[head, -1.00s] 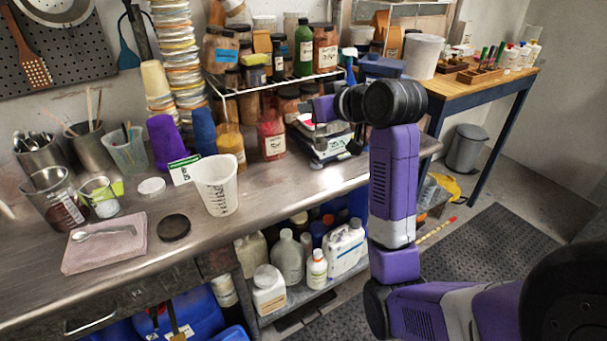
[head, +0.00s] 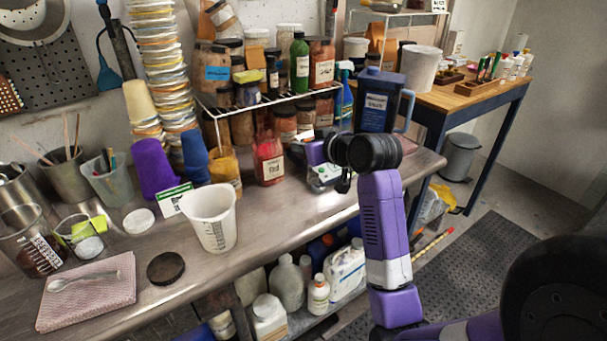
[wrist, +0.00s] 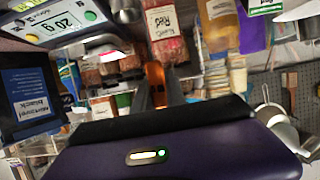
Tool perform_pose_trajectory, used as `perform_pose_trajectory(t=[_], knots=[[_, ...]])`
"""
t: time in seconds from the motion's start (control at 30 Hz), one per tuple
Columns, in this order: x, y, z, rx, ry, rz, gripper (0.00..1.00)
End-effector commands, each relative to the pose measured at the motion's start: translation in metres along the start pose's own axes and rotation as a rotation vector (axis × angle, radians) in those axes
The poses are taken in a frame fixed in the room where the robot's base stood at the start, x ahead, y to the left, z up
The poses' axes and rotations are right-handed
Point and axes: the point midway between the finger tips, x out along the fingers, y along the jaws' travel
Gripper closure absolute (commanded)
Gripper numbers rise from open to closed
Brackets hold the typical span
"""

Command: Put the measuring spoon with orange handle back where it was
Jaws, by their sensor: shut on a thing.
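The orange handle (wrist: 155,76) shows between the two dark fingers of my gripper (wrist: 158,92) in the wrist view. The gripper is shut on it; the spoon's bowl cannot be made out. In the head view my purple gripper (head: 315,152) is over the back of the steel bench, by the scale (head: 326,174) and right of the red-powder jar (head: 268,158). Its fingertips and the spoon are hidden there. In the wrist view the scale (wrist: 60,25) reads about 20 g.
A blue jug (head: 376,105) stands just behind my arm. A wire shelf (head: 275,103) of jars is at the back. A white measuring cup (head: 212,220), a black lid (head: 166,268) and a pink cloth (head: 105,300) with a metal spoon (head: 80,281) are on the bench. Bare steel lies in front.

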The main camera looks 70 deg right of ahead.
Motion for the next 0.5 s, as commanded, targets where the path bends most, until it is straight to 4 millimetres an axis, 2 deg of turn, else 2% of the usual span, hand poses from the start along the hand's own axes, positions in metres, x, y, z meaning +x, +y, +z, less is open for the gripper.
perform_pose_trajectory(t=[0.03, 0.1, 0.37, 0.5], knots=[[0.005, 0.0, 0.013, 0.004, -0.005, 0.0, 1.0], [0.009, 0.001, 0.024, 0.002, -0.003, 0.001, 1.0], [0.018, 0.0, 0.043, 0.001, -0.001, -0.001, 1.0], [0.025, 0.001, 0.063, 0.003, -0.003, 0.0, 1.0]])
